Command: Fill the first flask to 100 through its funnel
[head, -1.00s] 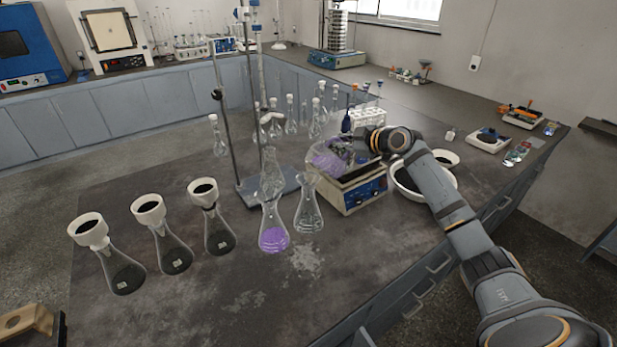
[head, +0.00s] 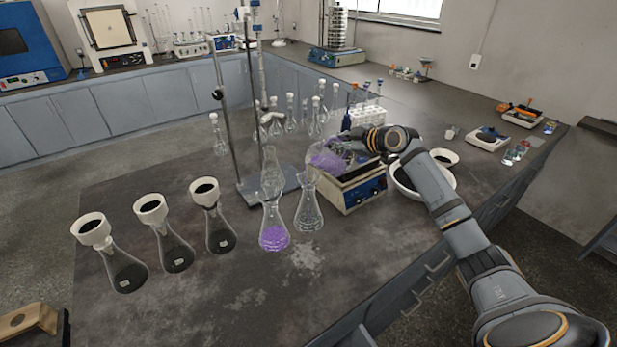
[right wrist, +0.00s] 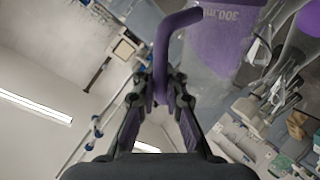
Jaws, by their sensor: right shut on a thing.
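A clear conical flask (head: 273,229) holds purple liquid in its lower part. A clear glass funnel (head: 271,180) stands in its neck. An empty-looking conical flask (head: 308,212) stands just to its right. My right gripper (head: 354,146) is shut on the handle (right wrist: 163,55) of a clear jug of purple liquid (head: 325,160). In the right wrist view the jug (right wrist: 215,40) shows a 300 ml mark. The jug is tilted, up and to the right of the funnel. Its spout is too small to make out, and I cannot tell whether liquid is flowing. My left gripper is not in view.
Several flasks with white funnels (head: 151,208) stand at the left. A stand with a rod (head: 226,120) rises behind the glass funnel. A blue-fronted device (head: 362,192) sits below my right gripper, with a white bowl (head: 405,186) beside it.

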